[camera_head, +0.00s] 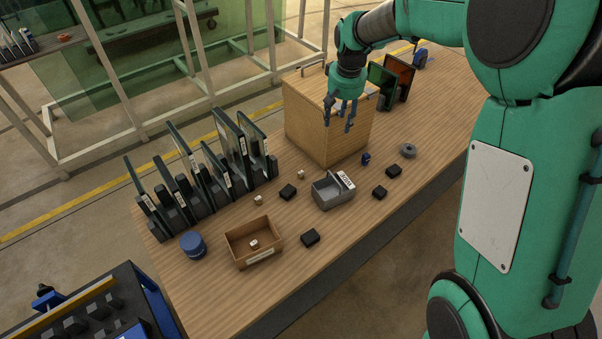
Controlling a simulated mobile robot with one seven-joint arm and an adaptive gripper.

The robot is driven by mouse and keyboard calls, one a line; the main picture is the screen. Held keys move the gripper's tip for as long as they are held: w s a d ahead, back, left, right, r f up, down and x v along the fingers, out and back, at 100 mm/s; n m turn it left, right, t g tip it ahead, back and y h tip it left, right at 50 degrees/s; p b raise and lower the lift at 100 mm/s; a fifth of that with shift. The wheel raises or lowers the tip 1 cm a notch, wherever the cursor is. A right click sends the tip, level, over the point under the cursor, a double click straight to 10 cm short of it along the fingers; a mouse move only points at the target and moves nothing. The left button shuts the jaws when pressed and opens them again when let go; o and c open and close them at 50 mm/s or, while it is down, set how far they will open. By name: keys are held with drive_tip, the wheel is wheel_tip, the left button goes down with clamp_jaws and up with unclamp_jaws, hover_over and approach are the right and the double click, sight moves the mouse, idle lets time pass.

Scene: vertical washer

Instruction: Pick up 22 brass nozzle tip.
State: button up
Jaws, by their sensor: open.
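My gripper (338,116) hangs open, fingers pointing down, in front of the upper part of a wooden box (318,130). I see nothing between its fingers. I cannot tell for sure which thing is the brass nozzle tip; the labels are too small to read. Small pale tan pieces stand on the table: one (258,199) near the rack of panels, another (301,174) farther back. A third pale piece (254,244) with a dark mark lies inside an open wooden tray. All are apart from my gripper, to its lower left.
The wooden table (330,260) also bears the open tray (272,236), a grey labelled bin (326,196), several black blocks (310,237), a blue round container (193,244), a grey ring (408,150) and a small blue item (365,159). Upright dark panels (205,170) line the left edge.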

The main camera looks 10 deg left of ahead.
drive_tip(key=w+a+f, duration=0.3)
drive_tip(key=a+f, duration=0.1)
drive_tip(key=f, duration=0.4)
drive_tip(key=w+a+f+n+g+p, duration=0.1)
drive_tip(key=w+a+f, duration=0.2)
drive_tip(key=a+f, duration=0.2)
drive_tip(key=w+a+f+p, duration=0.1)
drive_tip(key=w+a+f, duration=0.2)
drive_tip(key=f, duration=0.9)
drive_tip(key=shift+w+a+g, duration=0.3)
drive_tip(key=shift+a+g, duration=0.1)
drive_tip(key=shift+a, duration=0.35)
drive_tip(key=shift+f, duration=0.1)
hover_over(301, 172)
drive_tip(key=shift+a+f, duration=0.15)
drive_tip(key=shift+f, duration=4.05)
drive_tip(key=shift+f, duration=2.6)
drive_tip(key=shift+c, duration=0.3)
